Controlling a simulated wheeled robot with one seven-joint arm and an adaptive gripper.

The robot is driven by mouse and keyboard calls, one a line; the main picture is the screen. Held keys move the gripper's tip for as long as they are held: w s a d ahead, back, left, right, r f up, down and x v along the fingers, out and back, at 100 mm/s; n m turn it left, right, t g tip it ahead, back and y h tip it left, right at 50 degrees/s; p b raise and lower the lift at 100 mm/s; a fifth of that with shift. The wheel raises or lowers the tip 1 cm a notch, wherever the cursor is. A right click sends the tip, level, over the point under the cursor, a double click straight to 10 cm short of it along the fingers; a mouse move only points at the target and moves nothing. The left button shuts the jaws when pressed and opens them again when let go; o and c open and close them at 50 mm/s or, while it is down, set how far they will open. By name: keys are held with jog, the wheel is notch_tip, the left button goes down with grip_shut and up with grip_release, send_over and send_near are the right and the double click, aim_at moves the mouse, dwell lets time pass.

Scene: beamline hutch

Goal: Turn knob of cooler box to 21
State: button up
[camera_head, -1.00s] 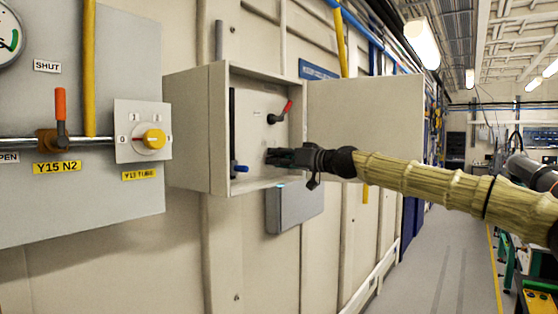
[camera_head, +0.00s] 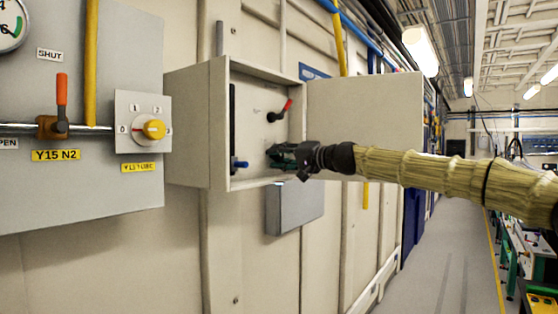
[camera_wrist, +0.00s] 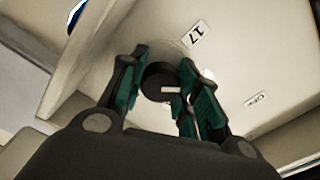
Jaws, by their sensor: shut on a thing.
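The open cooler box (camera_head: 217,125) stands out from the wall in the head view. My gripper (camera_head: 278,156) reaches into its lower right from the right. In the wrist view a round black knob (camera_wrist: 156,80) with a white mark sits on the box's pale back panel, between the green-padded fingers of my gripper (camera_wrist: 163,88). The gripper is shut on the knob. A label "17" (camera_wrist: 195,34) is above and right of the knob, and a label that seems to read "OFF" (camera_wrist: 257,99) is to its right. Fingers hide part of the knob's right side; no 21 label is visible.
Inside the box are a red-handled lever (camera_head: 281,111) above my gripper and a blue-handled one (camera_head: 239,165) to its left. The box's door (camera_head: 365,110) is open to the right. A grey panel with a yellow knob (camera_head: 153,129) is at left.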

jog(key=m, duration=0.3)
jog(key=shift+r+m, duration=0.1)
jog(key=shift+m, duration=0.2)
jog(key=m+p, duration=0.1)
jog(key=m, duration=0.2)
jog(key=shift+m, duration=0.3)
jog(key=m+p, duration=0.1)
jog(key=m, duration=0.2)
jog(key=shift+m, duration=0.3)
jog(key=shift+m+p, duration=0.8)
jog(key=shift+m, duration=0.7)
jog(key=o, duration=1)
jog(key=shift+d, duration=0.1)
